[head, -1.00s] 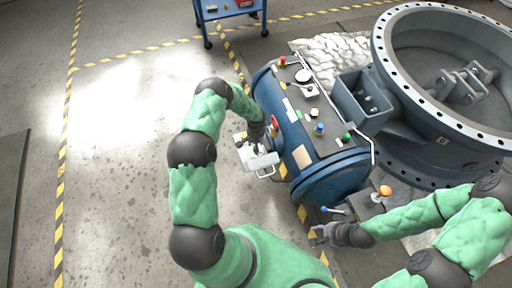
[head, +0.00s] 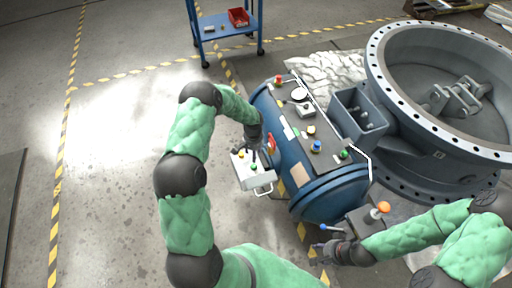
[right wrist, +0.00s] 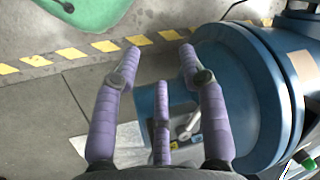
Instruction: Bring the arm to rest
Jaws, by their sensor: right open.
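My right arm is green with a dark gripper (head: 324,250) at the lower middle of the head view, low beside the front end of the blue cylinder (head: 335,195). In the right wrist view its purple-grey fingers (right wrist: 160,64) are spread apart, with nothing between them. The floor and blue metalwork show behind them. My left arm bends over from the left. Its dark gripper (head: 256,148) is at a pale box with coloured buttons (head: 252,172) beside the cylinder. Whether its fingers grip anything is unclear.
A large grey flanged valve body (head: 440,100) stands at the right. A lever with an orange knob (head: 382,208) and a blue-tipped lever (head: 325,228) are close to my right gripper. A blue cart (head: 226,27) stands at the back. Floor at the left is clear.

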